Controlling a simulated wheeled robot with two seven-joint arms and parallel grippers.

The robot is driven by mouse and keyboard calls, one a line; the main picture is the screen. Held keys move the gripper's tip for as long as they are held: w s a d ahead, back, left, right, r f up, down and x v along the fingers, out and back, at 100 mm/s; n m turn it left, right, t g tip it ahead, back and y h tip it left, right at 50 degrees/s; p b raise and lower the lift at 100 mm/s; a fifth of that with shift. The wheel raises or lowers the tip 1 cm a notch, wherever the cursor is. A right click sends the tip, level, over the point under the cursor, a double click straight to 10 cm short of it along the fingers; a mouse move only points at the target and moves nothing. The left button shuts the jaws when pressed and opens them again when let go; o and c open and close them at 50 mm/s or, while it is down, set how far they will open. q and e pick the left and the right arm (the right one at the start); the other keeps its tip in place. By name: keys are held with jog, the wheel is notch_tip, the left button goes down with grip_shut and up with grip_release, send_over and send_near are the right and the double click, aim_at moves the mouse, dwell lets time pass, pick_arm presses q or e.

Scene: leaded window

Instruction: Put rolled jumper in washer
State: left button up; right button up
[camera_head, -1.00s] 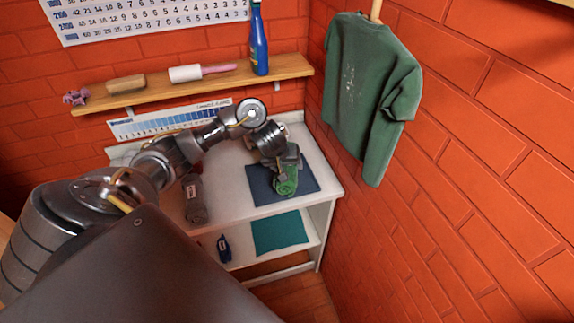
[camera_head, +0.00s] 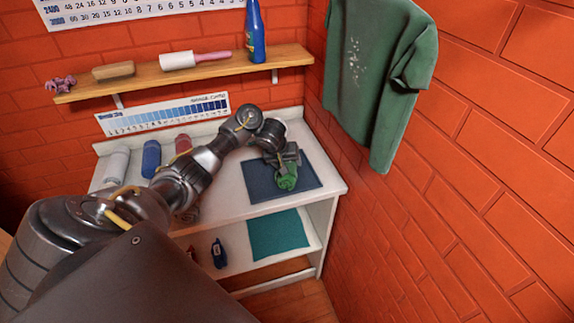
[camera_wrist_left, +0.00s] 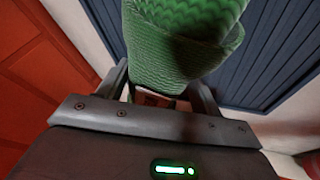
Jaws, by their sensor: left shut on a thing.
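The rolled green jumper (camera_head: 288,182) is at the dark blue mat (camera_head: 262,188) on the white counter. My left gripper (camera_head: 287,165) is shut on it from above. I cannot tell whether the jumper touches the mat. In the left wrist view the green knit roll (camera_wrist_left: 180,45) stands out between the fingers (camera_wrist_left: 160,92), with the ribbed blue mat (camera_wrist_left: 262,50) behind it. No washer is in view. My right gripper is not in view.
White (camera_head: 117,165), blue (camera_head: 151,159) and red (camera_head: 183,144) cylinders stand at the counter's back left. A teal mat (camera_head: 277,235) and a blue bottle (camera_head: 219,253) are on the shelf below. A green garment (camera_head: 378,75) hangs by the right brick wall.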

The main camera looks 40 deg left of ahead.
pick_arm(q)
jog(key=shift+f, duration=0.1)
jog(key=o, duration=1.3)
jog(key=shift+f, duration=0.1)
jog(key=shift+c, duration=0.2)
jog(key=shift+s, duration=0.1)
jog(key=shift+r, duration=0.25)
jog(key=p+v, duration=0.6)
jog(key=v, duration=0.4)
jog(key=shift+s+r, duration=0.1)
jog(key=shift+r, duration=0.25)
jog(key=shift+s+r+p, duration=0.3)
jog(key=shift+r+p, duration=0.15)
jog(key=shift+p, duration=0.05)
jog(key=shift+d, duration=0.1)
